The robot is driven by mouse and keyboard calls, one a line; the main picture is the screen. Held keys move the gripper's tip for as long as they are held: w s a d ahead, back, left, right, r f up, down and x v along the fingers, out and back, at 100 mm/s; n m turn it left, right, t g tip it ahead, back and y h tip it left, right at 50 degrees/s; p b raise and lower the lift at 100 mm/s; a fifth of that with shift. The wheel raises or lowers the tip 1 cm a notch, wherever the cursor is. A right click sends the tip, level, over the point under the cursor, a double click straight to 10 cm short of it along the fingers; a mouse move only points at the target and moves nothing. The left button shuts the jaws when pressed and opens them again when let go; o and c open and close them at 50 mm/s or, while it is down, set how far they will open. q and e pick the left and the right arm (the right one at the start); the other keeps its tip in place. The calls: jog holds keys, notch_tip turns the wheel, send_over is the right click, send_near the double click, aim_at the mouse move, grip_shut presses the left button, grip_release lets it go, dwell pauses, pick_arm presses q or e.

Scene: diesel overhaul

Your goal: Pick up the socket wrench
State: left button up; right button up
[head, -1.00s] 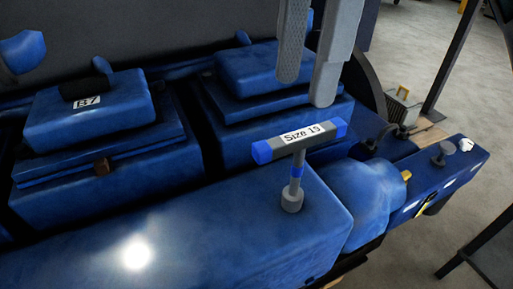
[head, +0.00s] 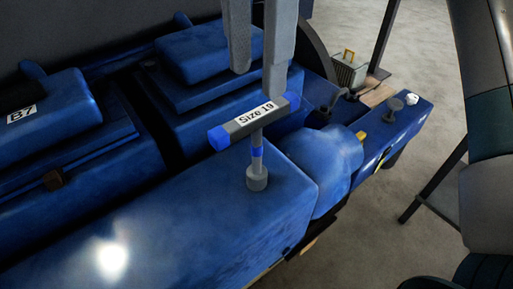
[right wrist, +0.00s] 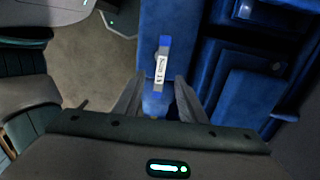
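The socket wrench (head: 254,121) is T-shaped, with a grey bar, blue ends and a white "Size 19" label. It stands upright on its socket on the flat blue engine cover (head: 190,205). In the right wrist view, the wrench (right wrist: 162,65) shows ahead of the fingertips, roughly in line with the gap between them. My right gripper (head: 257,81) is open and empty, its fingers pointing down just above the wrench bar in the head view. It also shows in the right wrist view (right wrist: 160,88). My left gripper is not in view.
Blue engine blocks stand behind and left of the wrench, one labelled B7 (head: 45,110). A rounded blue housing (head: 325,160) lies to the right, with a blue beam (head: 395,125) beyond it.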

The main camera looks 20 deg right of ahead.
aim_at(256, 114)
notch_tip(256, 114, down, 8)
jog(key=shift+f+p, duration=0.2)
jog(key=shift+p, duration=0.9)
jog(key=shift+f+p, duration=0.6)
jog(key=shift+p, duration=0.1)
notch_tip(256, 114, down, 3)
jog(key=shift+w+d+p, duration=0.1)
jog(key=shift+p, duration=0.65)
jog(key=shift+f, duration=0.5)
grip_shut()
